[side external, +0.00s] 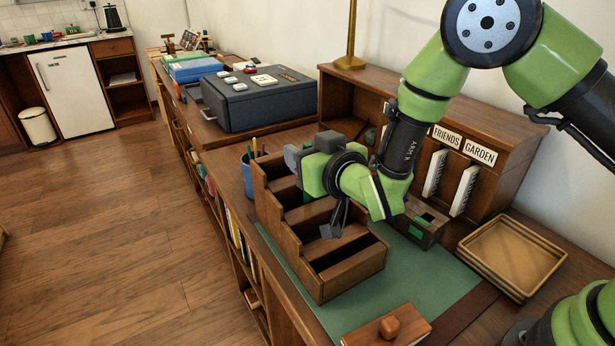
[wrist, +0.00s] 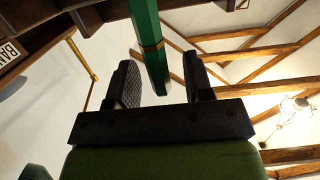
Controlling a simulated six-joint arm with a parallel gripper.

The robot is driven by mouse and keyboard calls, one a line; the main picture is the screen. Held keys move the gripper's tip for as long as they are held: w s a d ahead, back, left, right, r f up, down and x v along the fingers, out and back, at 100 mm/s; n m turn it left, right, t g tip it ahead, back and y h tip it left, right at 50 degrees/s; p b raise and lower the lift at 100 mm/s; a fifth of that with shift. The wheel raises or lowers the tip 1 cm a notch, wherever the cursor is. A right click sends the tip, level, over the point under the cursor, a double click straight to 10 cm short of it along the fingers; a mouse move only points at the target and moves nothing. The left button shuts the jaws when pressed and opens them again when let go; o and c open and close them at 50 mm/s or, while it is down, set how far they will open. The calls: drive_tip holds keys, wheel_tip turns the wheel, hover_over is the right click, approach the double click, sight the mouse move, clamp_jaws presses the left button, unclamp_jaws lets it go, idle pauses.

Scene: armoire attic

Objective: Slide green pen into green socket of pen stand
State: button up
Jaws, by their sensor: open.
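The wrist view shows the fingers (wrist: 160,82) open, with the green pen (wrist: 150,45) entering from the top of the picture. The pen's near end lies between the fingers or just beyond them; I see no clear contact. A dark box with a green patch (side external: 415,231), seemingly the pen stand, sits on the green mat right of the organizer, partly hidden by my arm.
The wooden organizer (side external: 318,289) has tall stepped walls. A blue cup (side external: 247,178) with pens stands behind it. Wooden trays (side external: 512,250) lie at the right. A wooden block with a knob (side external: 388,327) is in front. The mat (side external: 440,285) has free room at front right.

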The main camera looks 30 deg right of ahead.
drive_tip(key=shift+w, duration=0.1)
drive_tip(key=shift+c, duration=0.2)
clamp_jaws()
drive_tip(key=shift+r, duration=0.1)
wheel_tip(320, 180, up, 14)
drive_tip(key=s+d+r+m+g+h, duration=0.25)
drive_tip(key=d+m+h, duration=0.45)
drive_tip(key=d+h, duration=0.35)
drive_tip(key=s+d+f+m+g+h, duration=0.2)
drive_tip(key=s+d+m+g+h, duration=0.5)
drive_tip(key=s+m+g, duration=0.5)
wheel_tip(320, 180, down, 9)
drive_tip(key=w+d+n+y, duration=0.1)
drive_tip(key=n, duration=0.1)
drive_tip(key=shift+w+f, duration=0.2)
drive_tip(key=shift+w, duration=0.15)
